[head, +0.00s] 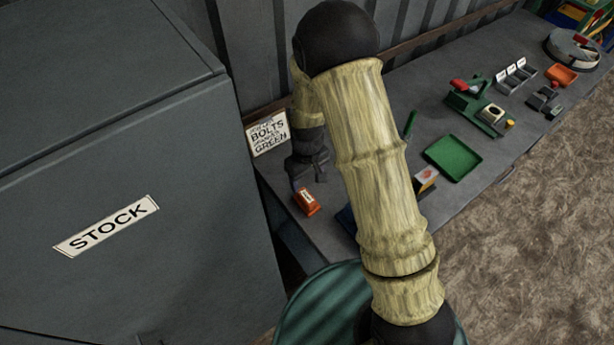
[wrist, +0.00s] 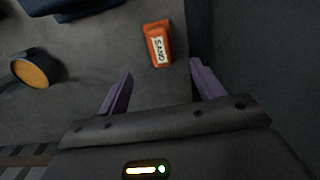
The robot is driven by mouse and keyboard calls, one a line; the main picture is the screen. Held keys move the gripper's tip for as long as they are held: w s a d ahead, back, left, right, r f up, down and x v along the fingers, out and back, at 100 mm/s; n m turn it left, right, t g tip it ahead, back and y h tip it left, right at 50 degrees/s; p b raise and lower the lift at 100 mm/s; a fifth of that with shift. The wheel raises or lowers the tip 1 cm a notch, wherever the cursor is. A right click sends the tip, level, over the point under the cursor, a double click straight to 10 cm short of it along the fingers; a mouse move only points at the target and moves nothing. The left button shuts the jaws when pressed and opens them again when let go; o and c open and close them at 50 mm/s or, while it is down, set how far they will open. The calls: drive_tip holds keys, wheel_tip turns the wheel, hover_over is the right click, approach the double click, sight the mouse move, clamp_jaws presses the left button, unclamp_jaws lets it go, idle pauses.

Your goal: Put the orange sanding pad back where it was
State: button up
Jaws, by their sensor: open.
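The orange sanding pad (head: 306,201), with a white label, lies on the grey bench near its left end in the head view. In the wrist view the pad (wrist: 158,43) shows its label reading "SAND" and lies ahead of the fingertips, between their lines. My gripper (wrist: 160,78) is open and empty, its two purple fingers apart and not touching the pad. In the head view my gripper (head: 308,176) is just behind and above the pad, with its fingers hard to make out.
A large grey STOCK cabinet (head: 110,200) stands left of the bench. A BOLTS GREEN sign (head: 268,134) leans at the back. A dark cylinder with an orange face (wrist: 32,73) lies left in the wrist view.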

drive_tip(key=s+d+r+m+t, duration=0.1)
drive_tip(key=s+d+r+m, duration=0.2)
drive_tip(key=s+d+r, duration=0.3)
drive_tip(key=s+d+r+m+t, duration=0.1)
drive_tip(key=s+d+r+m, duration=0.2)
drive_tip(key=r, duration=0.9)
drive_tip(key=s+d, duration=0.3)
drive_tip(key=d, duration=0.1)
drive_tip(key=shift+s+d+m+t, duration=0.15)
drive_tip(key=shift+d+m+t, duration=0.15)
drive_tip(key=shift+m, duration=0.1)
drive_tip(key=shift+f+b, duration=0.35)
